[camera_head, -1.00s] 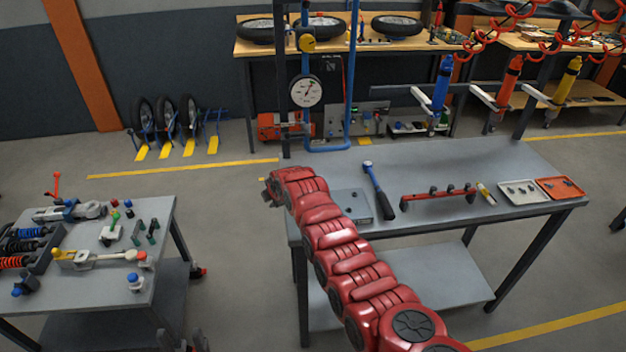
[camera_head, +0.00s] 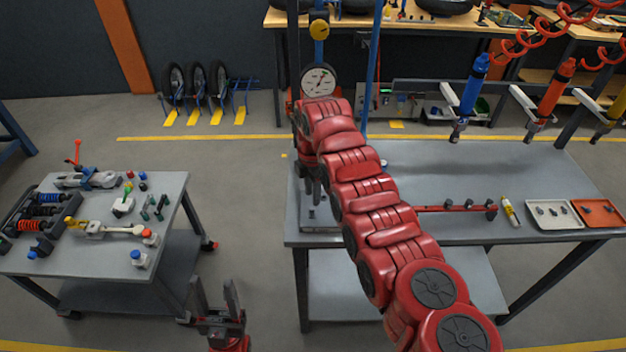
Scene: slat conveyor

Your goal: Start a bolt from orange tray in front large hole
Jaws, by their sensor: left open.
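The orange tray (camera_head: 598,216) lies at the right end of the grey workbench (camera_head: 440,165), with small dark parts in it that look like bolts. A grey block (camera_head: 318,226) sits at the bench's left end, partly covered by my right arm; its holes cannot be made out clearly. My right gripper (camera_head: 312,196) points down just above this block, small and dark; whether it holds anything cannot be seen. My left gripper (camera_head: 218,292) is open and empty, pointing up at the bottom, between the bench and the left cart.
A pale tray (camera_head: 553,215) with small parts, a yellow tube (camera_head: 510,211) and a red rail (camera_head: 455,208) lie left of the orange tray. Blue (camera_head: 470,92) and red (camera_head: 552,92) tools hang above the bench. The left cart (camera_head: 85,258) is crowded.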

